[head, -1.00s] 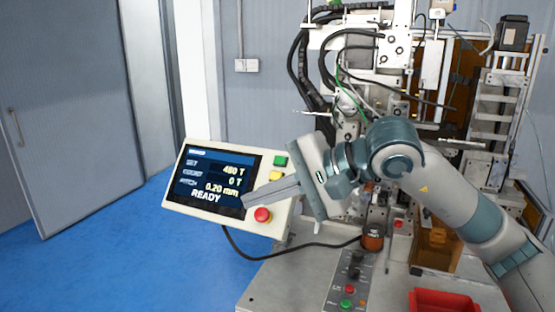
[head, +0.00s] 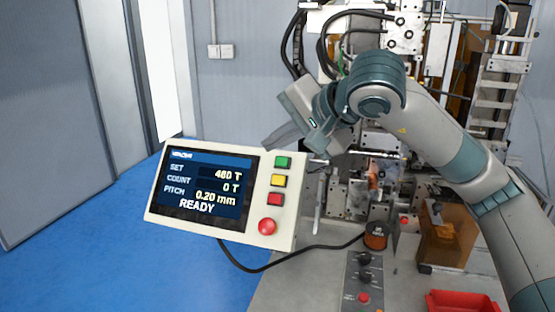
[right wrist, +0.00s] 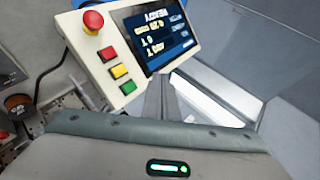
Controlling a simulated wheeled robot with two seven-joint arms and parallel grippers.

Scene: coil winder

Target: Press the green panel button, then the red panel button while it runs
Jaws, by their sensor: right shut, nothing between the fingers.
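The white control panel (head: 262,241) stands left of centre in the head view, with its screen (head: 205,187) reading SET 480 T, COUNT 0 T, PITCH 0.20 mm and READY. Down its right side are the green button (head: 283,162), a yellow button (head: 278,181), the red button (head: 275,199) and a round red mushroom knob (head: 267,227). My right gripper (head: 270,145) is shut and empty, its tip just above and left of the green button, apart from it as far as I can tell. The right wrist view shows the green button (right wrist: 128,88) and red button (right wrist: 107,53). My left gripper is out of view.
The winding machine (head: 375,160) fills the right behind my right arm. A lower switch strip (head: 362,285), a copper-coloured spool (head: 376,237) and a red tray (head: 462,301) are on the bench. A black cable hangs below the panel. Blue floor is clear at left.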

